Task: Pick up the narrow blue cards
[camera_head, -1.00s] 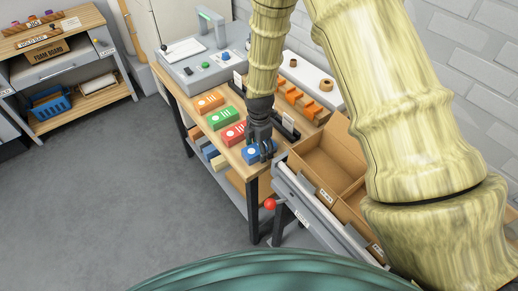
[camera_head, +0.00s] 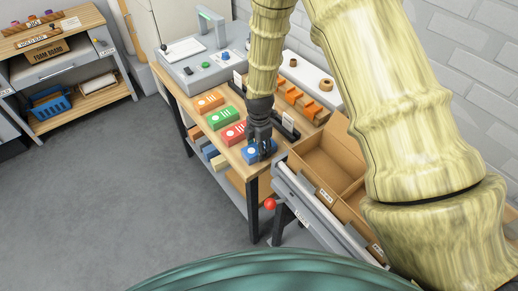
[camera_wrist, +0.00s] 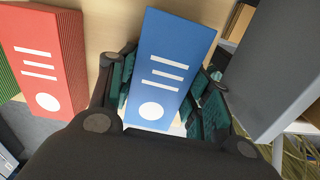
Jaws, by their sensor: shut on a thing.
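The narrow blue cards (camera_head: 250,155) are a blue block with a white dot and white stripes, at the near end of the wooden workbench (camera_head: 222,135). In the wrist view the blue cards (camera_wrist: 167,65) stand between the two fingers. My gripper (camera_head: 261,150) points down over them and is shut on them. In the wrist view the dark fingers with green pads (camera_wrist: 165,100) press on both long sides. The head view does not show clearly whether the cards are off the bench.
Red cards (camera_head: 234,133), green cards (camera_head: 226,118) and orange cards (camera_head: 209,102) lie in a row on the bench to the left. An open cardboard box (camera_head: 325,160) stands to the right behind a grey rail (camera_head: 310,205). Orange holders (camera_head: 290,95) are behind.

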